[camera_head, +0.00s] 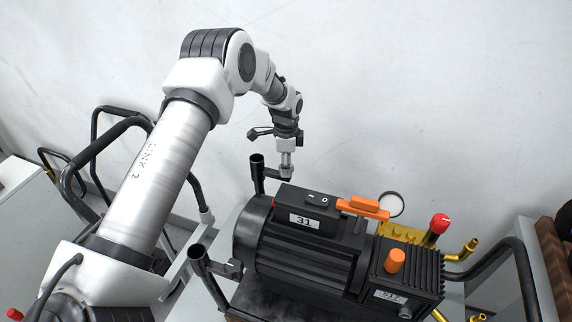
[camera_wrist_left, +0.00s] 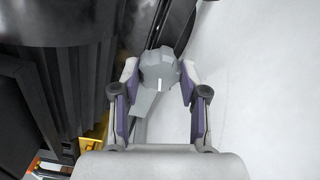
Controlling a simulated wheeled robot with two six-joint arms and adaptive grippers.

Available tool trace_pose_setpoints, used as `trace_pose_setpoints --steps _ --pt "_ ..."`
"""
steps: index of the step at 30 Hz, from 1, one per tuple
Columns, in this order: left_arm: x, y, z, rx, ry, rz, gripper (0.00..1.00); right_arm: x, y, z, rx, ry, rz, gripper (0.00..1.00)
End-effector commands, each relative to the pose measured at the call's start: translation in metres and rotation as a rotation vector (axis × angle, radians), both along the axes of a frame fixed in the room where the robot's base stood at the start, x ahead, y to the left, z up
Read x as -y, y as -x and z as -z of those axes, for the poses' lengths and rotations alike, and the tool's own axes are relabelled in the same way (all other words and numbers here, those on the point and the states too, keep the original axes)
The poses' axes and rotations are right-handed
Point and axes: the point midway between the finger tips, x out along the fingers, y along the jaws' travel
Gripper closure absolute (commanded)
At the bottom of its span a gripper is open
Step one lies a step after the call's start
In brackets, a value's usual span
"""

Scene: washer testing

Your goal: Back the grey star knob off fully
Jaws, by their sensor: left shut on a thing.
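The grey star knob (camera_wrist_left: 160,72) is between the fingertips of my left gripper (camera_wrist_left: 158,82) in the left wrist view, with a pale flat piece below it. The left gripper is shut on the knob, one finger on each side. In the head view, my left gripper (camera_head: 286,170) points down behind the black pump, near a black upright tube. The knob is too small and too covered there to make out clearly. How far it is threaded cannot be told. My right gripper is not in view.
The black pump (camera_head: 305,262) has an orange handle (camera_head: 363,208), an orange cap (camera_head: 396,260) and a red-topped valve (camera_head: 439,224). Black upright tubes (camera_head: 257,173) and curved cart rails (camera_head: 510,247) surround it. A pale wall (camera_head: 430,90) stands behind.

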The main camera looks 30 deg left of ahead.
Motion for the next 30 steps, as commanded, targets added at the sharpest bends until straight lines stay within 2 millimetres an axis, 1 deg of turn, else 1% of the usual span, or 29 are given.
trace_pose_setpoints --steps 1,30 --pt "0.0007 0.0024 0.0033 -0.007 0.002 -0.043 0.91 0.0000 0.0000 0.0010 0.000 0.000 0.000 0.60" --pt "0.0011 0.0039 0.0043 -0.012 -0.001 -0.965 0.91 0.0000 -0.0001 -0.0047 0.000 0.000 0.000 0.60"
